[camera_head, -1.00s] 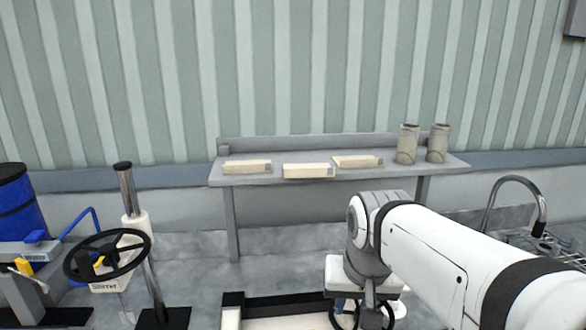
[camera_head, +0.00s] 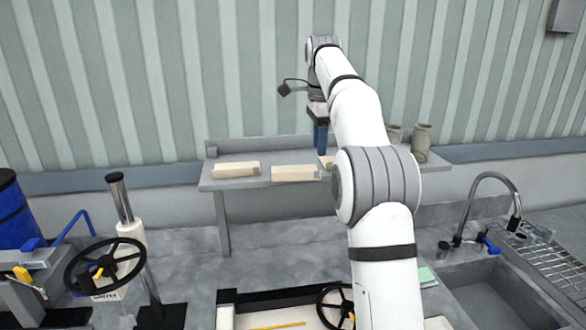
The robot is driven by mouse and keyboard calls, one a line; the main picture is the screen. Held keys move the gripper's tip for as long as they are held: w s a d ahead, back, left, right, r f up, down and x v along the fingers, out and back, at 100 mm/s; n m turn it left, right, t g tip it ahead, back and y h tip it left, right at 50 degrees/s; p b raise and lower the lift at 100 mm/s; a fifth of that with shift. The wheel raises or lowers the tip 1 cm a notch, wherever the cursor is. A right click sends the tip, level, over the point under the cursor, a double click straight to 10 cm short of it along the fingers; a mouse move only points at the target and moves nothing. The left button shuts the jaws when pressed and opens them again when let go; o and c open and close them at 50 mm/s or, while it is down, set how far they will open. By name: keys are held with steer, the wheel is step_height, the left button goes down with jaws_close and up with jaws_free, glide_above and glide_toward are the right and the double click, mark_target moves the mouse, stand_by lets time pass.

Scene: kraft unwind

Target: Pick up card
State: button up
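I cannot tell for sure which thing is the card. A flat pale green piece (camera_head: 427,276), partly hidden by my arm, lies on the counter left of the sink and looks card-like. My gripper (camera_head: 321,140) is up at the wall shelf, pointing down, with a blue part at its lower end. It is above or in front of the rightmost cream block (camera_head: 322,161), which is mostly hidden by my arm. Whether it touches the block, and whether its fingers are open or shut, I cannot tell.
The grey shelf (camera_head: 221,183) also holds two more cream blocks, left (camera_head: 236,169) and middle (camera_head: 293,173), and two brownish rolls at right. The sink (camera_head: 490,300) with its faucet (camera_head: 487,182) is right. A black handwheel (camera_head: 105,265) stands left.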

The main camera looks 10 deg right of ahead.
steer(key=shift+w+d+m, duration=0.15)
steer(key=shift+w+m, duration=0.25)
steer(key=shift+w, duration=0.05)
steer(key=shift+f, duration=3.85)
jaws_close()
